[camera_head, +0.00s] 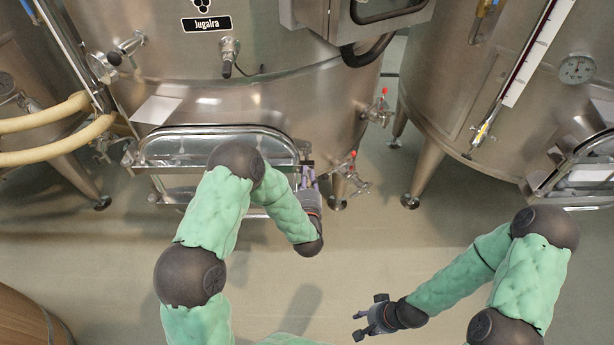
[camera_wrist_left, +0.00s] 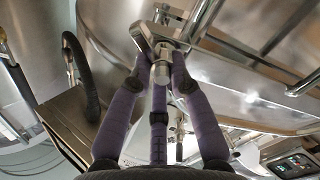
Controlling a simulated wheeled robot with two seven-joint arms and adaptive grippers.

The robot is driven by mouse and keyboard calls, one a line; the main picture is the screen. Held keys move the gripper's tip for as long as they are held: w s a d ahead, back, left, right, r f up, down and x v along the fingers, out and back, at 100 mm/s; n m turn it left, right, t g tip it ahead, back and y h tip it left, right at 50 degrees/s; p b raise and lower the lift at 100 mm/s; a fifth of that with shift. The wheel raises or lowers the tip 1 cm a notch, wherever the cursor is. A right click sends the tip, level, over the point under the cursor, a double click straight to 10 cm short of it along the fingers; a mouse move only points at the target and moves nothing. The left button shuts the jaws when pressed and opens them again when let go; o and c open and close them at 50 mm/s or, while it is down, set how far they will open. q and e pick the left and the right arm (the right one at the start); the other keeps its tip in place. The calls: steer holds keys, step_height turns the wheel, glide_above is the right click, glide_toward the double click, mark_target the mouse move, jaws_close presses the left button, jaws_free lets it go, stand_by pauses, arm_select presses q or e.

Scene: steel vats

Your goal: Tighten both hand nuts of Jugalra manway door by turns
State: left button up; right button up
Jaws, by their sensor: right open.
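The Jugalra vat, named on its label (camera_head: 206,24), stands in front of me. Its manway door (camera_head: 190,147) sits low on its front, partly hidden by my left arm. My left gripper (camera_head: 308,180) is at the right end of the door. In the left wrist view, its purple fingers (camera_wrist_left: 160,68) converge on the metal body of a hand nut (camera_wrist_left: 157,45) with a crossbar and look shut on it. I cannot make out the other hand nut. My right gripper (camera_head: 370,318) is open and empty, low over the floor, well away from the door.
Valves with red handles (camera_head: 379,108) stick out to the right of the door. Beige hoses (camera_head: 45,120) run at the left. Another vat (camera_head: 520,85) with a gauge stands at the right. A wooden barrel (camera_head: 25,320) is at lower left. The floor between is clear.

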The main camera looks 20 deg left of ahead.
arm_select(q)
jaws_close()
steer(key=m+b, duration=0.1)
steer(key=m, duration=0.2)
steer(key=m+b, duration=0.2)
steer(key=m, duration=0.1)
steer(key=m+b, duration=0.1)
steer(key=m, duration=0.2)
steer(key=shift+d+f+m, duration=0.15)
steer(key=shift+d+m, duration=0.1)
steer(key=shift+m, duration=0.15)
steer(key=shift+w+m+b, duration=0.1)
steer(key=shift+m+b, duration=0.45)
steer(key=shift+m, duration=1.25)
steer(key=o, duration=0.9)
jaws_free()
